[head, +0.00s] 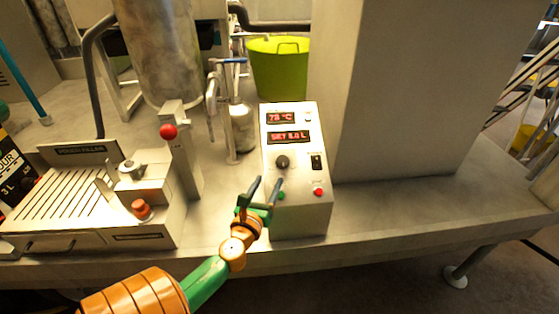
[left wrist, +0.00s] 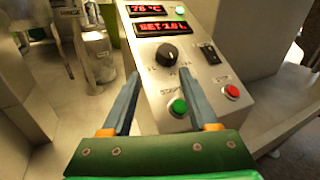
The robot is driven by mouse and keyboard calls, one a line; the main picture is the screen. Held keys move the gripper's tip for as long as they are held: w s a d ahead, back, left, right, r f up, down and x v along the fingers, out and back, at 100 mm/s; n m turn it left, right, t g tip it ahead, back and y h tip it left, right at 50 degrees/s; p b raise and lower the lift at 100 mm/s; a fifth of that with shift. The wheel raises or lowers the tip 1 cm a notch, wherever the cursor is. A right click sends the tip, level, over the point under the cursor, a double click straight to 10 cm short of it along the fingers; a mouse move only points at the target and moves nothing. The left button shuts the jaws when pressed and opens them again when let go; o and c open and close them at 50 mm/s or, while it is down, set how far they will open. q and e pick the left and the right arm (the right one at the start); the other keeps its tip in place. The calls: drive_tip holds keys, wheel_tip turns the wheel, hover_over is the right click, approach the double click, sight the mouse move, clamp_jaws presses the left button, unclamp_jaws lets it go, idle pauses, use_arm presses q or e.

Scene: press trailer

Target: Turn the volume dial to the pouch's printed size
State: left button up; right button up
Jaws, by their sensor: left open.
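The volume dial (head: 282,162) is a round black knob on the front of a pale control box (head: 300,212). It also shows in the left wrist view (left wrist: 167,53), with a small light mark on it. Above it a red display (head: 288,138) reads "SET" and a figure in L; I cannot read the digit surely. A dark pouch (head: 8,165), cut off at the left edge, shows "3 L" in print. My left gripper (head: 267,187) is open and empty, just below and in front of the dial, not touching it. My right gripper is not in view.
A green button (left wrist: 179,107), a red button (left wrist: 231,91) and a black switch (left wrist: 210,54) sit near the dial. Left of the box stand a tap (head: 229,100) and a slatted filling station (head: 75,185). A green bucket (head: 278,70) is behind. The bench is clear at right.

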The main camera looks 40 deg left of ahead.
sight(282, 163)
use_arm(q)
drive_tip(key=m, duration=0.2)
drive_tip(key=w+m+t+h, duration=0.1)
drive_tip(key=m, duration=0.1)
drive_tip(key=shift+r, duration=0.3)
drive_tip(key=shift+w+a+m+h, duration=0.1)
drive_tip(key=shift+w+m+h, duration=0.1)
drive_tip(key=shift+m, duration=0.35)
drive_tip(key=shift+w+m+h, duration=0.1)
drive_tip(key=shift+m+h, duration=0.1)
drive_tip(key=shift+m, duration=0.35)
drive_tip(key=x, duration=0.7)
drive_tip(key=shift+r+b, duration=0.1)
drive_tip(key=shift+b, duration=0.2)
drive_tip(key=shift+s, duration=0.1)
clamp_jaws()
